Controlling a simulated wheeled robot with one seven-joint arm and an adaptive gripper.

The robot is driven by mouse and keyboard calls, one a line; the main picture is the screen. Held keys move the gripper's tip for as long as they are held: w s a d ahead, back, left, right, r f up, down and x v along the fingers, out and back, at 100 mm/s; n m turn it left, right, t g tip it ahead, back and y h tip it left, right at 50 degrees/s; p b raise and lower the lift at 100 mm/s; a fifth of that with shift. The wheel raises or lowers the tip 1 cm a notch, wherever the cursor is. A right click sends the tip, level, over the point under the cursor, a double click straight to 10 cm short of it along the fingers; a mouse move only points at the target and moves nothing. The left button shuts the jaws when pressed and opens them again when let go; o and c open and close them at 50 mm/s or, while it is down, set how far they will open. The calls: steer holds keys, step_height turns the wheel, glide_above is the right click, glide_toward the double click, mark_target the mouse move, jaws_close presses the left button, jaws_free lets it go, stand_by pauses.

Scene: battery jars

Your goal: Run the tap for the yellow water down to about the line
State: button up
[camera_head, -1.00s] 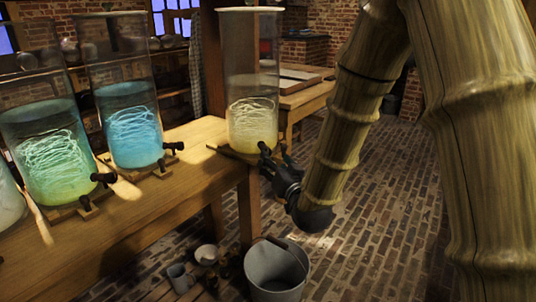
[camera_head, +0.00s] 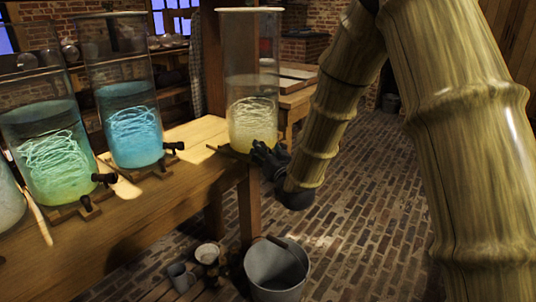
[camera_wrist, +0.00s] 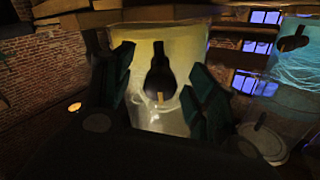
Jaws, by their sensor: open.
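The jar of yellow water (camera_head: 252,118) stands at the right end of the wooden bench, its pale yellow water filling the lower part with a tangle of fine white strands inside. My gripper (camera_head: 262,152) is at the jar's lower front, hiding its tap in the head view. In the wrist view the jar (camera_wrist: 172,62) is upside down and the dark tap (camera_wrist: 160,80) sits between my two open fingers (camera_wrist: 158,88), apart from both as far as I can tell. I cannot make out a line on the jar, nor whether water runs.
A jar of blue water (camera_head: 133,125) and a jar of green water (camera_head: 55,150), each with a black tap, stand to the left on the bench (camera_head: 150,215).

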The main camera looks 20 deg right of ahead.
steer(key=shift+c, duration=0.5)
steer(key=c, duration=1.1)
steer(key=n, duration=0.5)
steer(key=shift+p, duration=0.3)
steer(key=shift+n, duration=2)
